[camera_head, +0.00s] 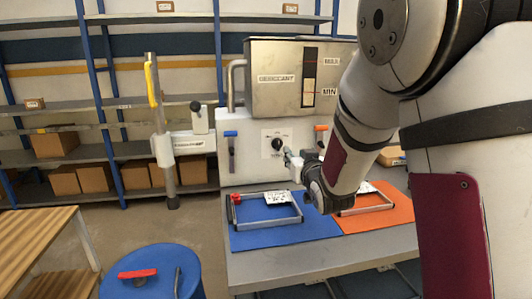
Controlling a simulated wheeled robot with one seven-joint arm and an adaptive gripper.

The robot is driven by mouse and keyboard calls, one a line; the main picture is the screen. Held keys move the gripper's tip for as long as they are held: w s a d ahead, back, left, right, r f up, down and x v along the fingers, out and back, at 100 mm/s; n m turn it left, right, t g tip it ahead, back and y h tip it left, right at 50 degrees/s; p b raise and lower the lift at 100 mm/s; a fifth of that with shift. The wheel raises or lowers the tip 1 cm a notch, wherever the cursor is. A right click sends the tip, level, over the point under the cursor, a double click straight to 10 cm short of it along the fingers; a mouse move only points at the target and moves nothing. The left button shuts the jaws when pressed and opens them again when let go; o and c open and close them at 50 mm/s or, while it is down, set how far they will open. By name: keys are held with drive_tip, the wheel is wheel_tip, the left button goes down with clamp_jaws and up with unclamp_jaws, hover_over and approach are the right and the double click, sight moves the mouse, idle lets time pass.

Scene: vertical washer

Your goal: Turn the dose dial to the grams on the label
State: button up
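The dose dial (277,144) is a small dark knob on a pale square plate on the front of the white dispenser panel (250,172). The scale marks around it are too small to read. My gripper (288,155) is at the lower right of the dial, pointing at it. I cannot tell whether it touches the knob or whether its fingers are open or shut. A white label card (277,198) with dark print lies at the frame on the blue mat. Another white card (363,188) is partly hidden behind my arm. Neither text is legible.
A steel desiccant hopper (275,95) stands above the panel. A blue mat (250,240) and an orange mat (385,220) carry metal frames on the table. A blue drum (150,255) stands at front left.

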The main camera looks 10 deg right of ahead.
sight(279, 141)
drive_tip(key=shift+n+t+y, duration=0.3)
drive_tip(key=shift+t, duration=0.2)
drive_tip(key=w, duration=0.5)
drive_tip(key=w+f+b, duration=0.1)
drive_tip(key=w, duration=0.9)
drive_tip(key=shift+w+a+f, duration=0.2)
drive_tip(key=shift+a+f, duration=0.05)
clamp_jaws()
